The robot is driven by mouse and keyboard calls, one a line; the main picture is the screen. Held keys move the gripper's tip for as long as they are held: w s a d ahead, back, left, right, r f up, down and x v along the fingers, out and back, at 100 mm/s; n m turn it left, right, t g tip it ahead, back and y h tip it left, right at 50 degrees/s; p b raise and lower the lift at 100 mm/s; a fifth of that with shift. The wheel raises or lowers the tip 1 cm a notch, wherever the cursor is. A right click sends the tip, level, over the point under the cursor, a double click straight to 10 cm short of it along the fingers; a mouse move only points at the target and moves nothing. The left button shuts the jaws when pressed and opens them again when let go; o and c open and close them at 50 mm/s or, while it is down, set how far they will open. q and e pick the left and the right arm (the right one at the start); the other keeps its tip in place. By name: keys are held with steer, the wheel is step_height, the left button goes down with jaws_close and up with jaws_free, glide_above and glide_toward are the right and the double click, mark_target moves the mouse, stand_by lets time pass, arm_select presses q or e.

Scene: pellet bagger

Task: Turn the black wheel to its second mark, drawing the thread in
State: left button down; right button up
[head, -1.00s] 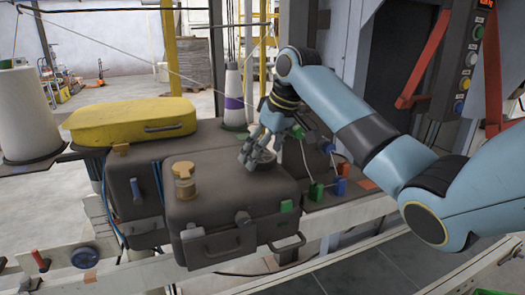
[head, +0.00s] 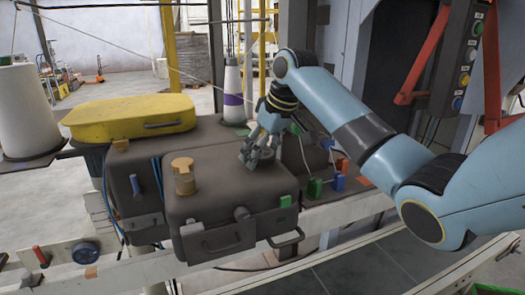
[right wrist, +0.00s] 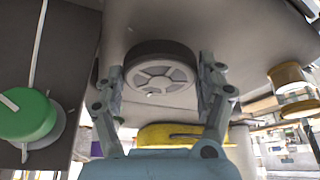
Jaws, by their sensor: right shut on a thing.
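The black wheel (right wrist: 160,75) has a dark rim and a grey spoked face in the right wrist view. It sits on the dark grey housing (head: 200,205). My right gripper (right wrist: 163,84) is shut on the wheel, with one finger at each side of its rim. In the head view my right gripper (head: 250,157) reaches down to the housing top and mostly hides the wheel. I cannot make out the wheel's marks. A thin pale thread (head: 120,52) runs slanting across the upper left of the head view. My left gripper is not in view.
A tan knob (head: 183,180) stands left of the gripper on the housing. A yellow lid (head: 128,117) lies behind it. A white cone (head: 233,90) with a purple band stands behind the gripper. Green (head: 315,187) and blue (head: 338,184) parts sit close to the right.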

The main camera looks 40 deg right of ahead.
steer(key=m, duration=0.2)
steer(key=m+h, duration=0.2)
steer(key=m, duration=0.1)
steer(key=shift+a+m, duration=0.3)
steer(key=m+h, duration=0.1)
steer(key=m, duration=0.2)
steer(key=m+g+h, duration=0.1)
steer(key=m, duration=0.2)
steer(key=shift+w+a, duration=0.2)
steer(key=m+g, duration=0.1)
steer(key=m, duration=0.2)
steer(key=m+g+h, duration=0.1)
steer(key=m, duration=0.2)
steer(key=shift+w+r+m+g+h, duration=0.1)
steer(key=shift+w+m+g+h, duration=0.1)
steer(key=shift+m+g+h, duration=0.15)
steer(key=m+g, duration=0.1)
steer(key=m, duration=0.4)
steer(key=shift+w+g+b, duration=0.15)
steer(key=shift+g+b, duration=0.15)
steer(key=shift+g, duration=0.05)
steer(key=shift+m, duration=0.25)
steer(key=o, duration=0.9)
steer(key=shift+o, duration=0.2)
